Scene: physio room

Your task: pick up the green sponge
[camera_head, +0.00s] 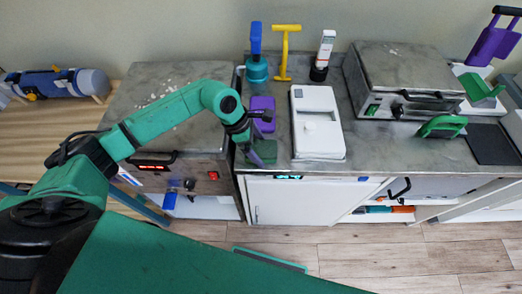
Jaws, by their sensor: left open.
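A dark green block that looks like the green sponge (267,151) lies on the grey counter, near its front edge. My left gripper (257,140) reaches over the counter from the left. It is open, with its dark fingers close over and beside the left part of the sponge, partly hiding it. I cannot tell whether the fingers touch it. My right gripper is not in view.
A purple block (262,111) stands just behind the left gripper. A white device (317,123) lies to the right of the sponge. A metal-lidded box (405,70) is farther right.

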